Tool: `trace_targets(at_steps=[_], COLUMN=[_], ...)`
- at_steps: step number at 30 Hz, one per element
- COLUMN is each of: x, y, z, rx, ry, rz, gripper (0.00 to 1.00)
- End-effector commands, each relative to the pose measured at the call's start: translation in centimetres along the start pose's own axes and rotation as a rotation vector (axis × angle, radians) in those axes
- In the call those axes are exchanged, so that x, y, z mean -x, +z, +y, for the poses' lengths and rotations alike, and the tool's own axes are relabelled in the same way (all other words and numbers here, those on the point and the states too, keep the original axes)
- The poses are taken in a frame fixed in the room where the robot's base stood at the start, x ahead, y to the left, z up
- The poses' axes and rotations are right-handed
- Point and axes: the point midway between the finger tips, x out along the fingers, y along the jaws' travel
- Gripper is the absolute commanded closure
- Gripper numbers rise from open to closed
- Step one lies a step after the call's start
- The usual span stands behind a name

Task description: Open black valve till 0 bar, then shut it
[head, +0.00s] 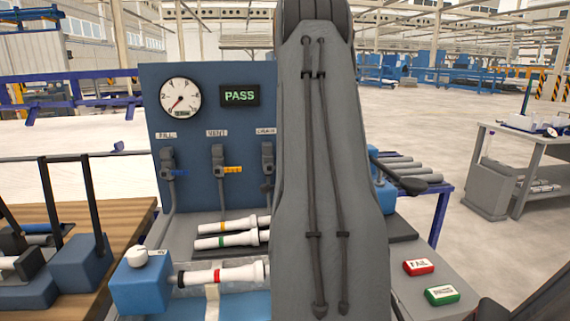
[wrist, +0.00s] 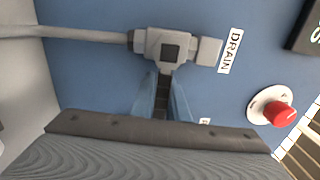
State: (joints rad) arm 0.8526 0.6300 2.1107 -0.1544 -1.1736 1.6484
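The black valve's body (wrist: 165,47) sits on the blue panel beside the DRAIN label (wrist: 230,50) in the wrist view. Its black handle (wrist: 162,92) stands crosswise to the pipe. My gripper's (wrist: 164,88) blue fingers lie on both sides of this handle, with no clear gap showing, so it looks shut on it. In the head view the valve (head: 267,160) shows only partly; my arm hides its handle and my gripper.
A display (head: 239,96) reads PASS. Blue (head: 176,172) and yellow (head: 232,170) valve handles are to the left. White pipes (head: 232,232) lie below. A red button (wrist: 279,114) sits near the DRAIN valve. Red FAIL (head: 418,267) and green (head: 441,295) buttons are at the right.

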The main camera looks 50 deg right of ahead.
Motion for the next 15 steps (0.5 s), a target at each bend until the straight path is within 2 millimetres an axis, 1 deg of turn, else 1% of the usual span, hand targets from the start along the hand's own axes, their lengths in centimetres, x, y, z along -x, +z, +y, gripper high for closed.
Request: trace_targets(at_steps=[1, 2, 3, 11, 15], x=[0.0, 0.0, 0.0, 0.1, 1.0], y=[0.0, 0.0, 0.0, 0.0, -0.1], z=[0.1, 0.1, 0.1, 0.0, 0.0], rx=[0.0, 0.0, 0.001, 0.002, 0.002], ry=[0.002, 0.002, 0.002, 0.0, 0.001], rz=[0.001, 0.0, 0.0, 0.0, 0.0], gripper=[0.77, 0.72, 0.7, 0.7, 0.7])
